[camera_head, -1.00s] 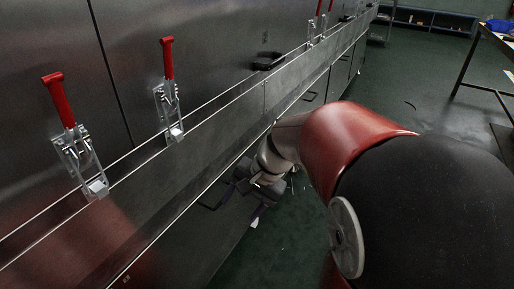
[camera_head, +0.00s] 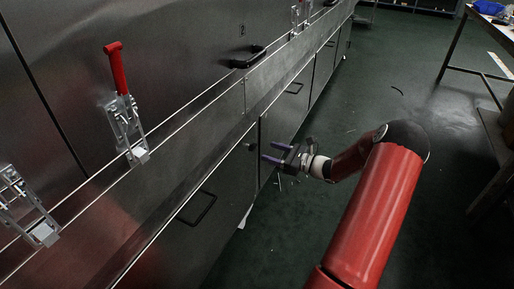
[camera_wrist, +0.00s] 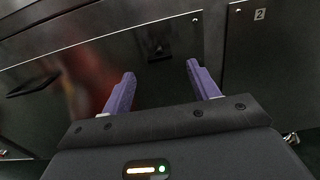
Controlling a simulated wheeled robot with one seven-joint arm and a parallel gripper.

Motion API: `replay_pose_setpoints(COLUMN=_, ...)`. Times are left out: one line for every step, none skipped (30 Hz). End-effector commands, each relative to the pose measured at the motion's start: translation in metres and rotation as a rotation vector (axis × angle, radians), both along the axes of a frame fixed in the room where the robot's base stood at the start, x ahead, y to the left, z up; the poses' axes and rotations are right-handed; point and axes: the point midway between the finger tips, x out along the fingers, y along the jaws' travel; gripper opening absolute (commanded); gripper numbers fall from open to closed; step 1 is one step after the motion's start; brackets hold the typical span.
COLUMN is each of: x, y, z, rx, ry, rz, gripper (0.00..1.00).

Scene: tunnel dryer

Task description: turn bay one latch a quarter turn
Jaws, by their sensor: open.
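A small dark latch (camera_wrist: 159,50) sits near the top edge of a dark lower door panel (camera_wrist: 60,62) in the wrist view. It also shows as a small dark knob (camera_head: 251,147) in the head view. No number one label is readable; a "2" plate (camera_wrist: 260,14) marks the panel to the right. My gripper (camera_head: 269,152) is open and empty, its purple fingers pointing at the door front. In the wrist view, my gripper (camera_wrist: 160,68) has the latch beyond and between its fingertips. Contact is not visible, and the latch's exact angle is too dark to tell.
A black pull handle (camera_head: 197,208) sticks out of the lower door, left of my gripper. Toggle clamps, one with a red handle (camera_head: 115,68), line the ledge above. A workbench (camera_head: 488,50) stands at the right. The green floor (camera_head: 340,85) between is mostly clear.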

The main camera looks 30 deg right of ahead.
Motion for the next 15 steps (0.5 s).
replay_pose_setpoints(x=0.007, y=0.007, z=0.001, rx=0.0, ry=-0.002, rz=0.004, gripper=0.6)
replay_pose_setpoints(x=0.011, y=0.01, z=0.001, rx=0.0, ry=-0.001, rz=0.004, gripper=0.6)
replay_pose_setpoints(x=0.017, y=0.014, z=0.001, rx=-0.002, ry=-0.001, rz=0.005, gripper=0.6)
replay_pose_setpoints(x=0.02, y=0.018, z=0.001, rx=-0.002, ry=-0.001, rz=0.006, gripper=0.6)
replay_pose_setpoints(x=0.024, y=0.02, z=0.0, rx=-0.002, ry=-0.001, rz=0.005, gripper=0.6)
replay_pose_setpoints(x=0.029, y=0.024, z=0.0, rx=-0.001, ry=0.0, rz=0.004, gripper=0.6)
replay_pose_setpoints(x=0.032, y=0.027, z=0.0, rx=-0.001, ry=0.0, rz=0.005, gripper=0.6)
replay_pose_setpoints(x=0.036, y=0.03, z=0.0, rx=-0.002, ry=0.0, rz=0.005, gripper=0.6)
replay_pose_setpoints(x=0.039, y=0.032, z=0.001, rx=-0.002, ry=0.0, rz=0.005, gripper=0.6)
replay_pose_setpoints(x=0.042, y=0.034, z=0.001, rx=-0.003, ry=-0.001, rz=0.005, gripper=0.6)
replay_pose_setpoints(x=0.044, y=0.036, z=0.001, rx=-0.003, ry=-0.001, rz=0.004, gripper=0.6)
replay_pose_setpoints(x=0.047, y=0.038, z=0.001, rx=-0.004, ry=0.0, rz=0.004, gripper=0.6)
replay_pose_setpoints(x=0.048, y=0.039, z=0.001, rx=-0.004, ry=0.0, rz=0.004, gripper=0.6)
replay_pose_setpoints(x=0.049, y=0.039, z=0.0, rx=-0.004, ry=0.0, rz=0.003, gripper=0.6)
replay_pose_setpoints(x=0.05, y=0.04, z=0.0, rx=-0.004, ry=0.0, rz=0.003, gripper=0.6)
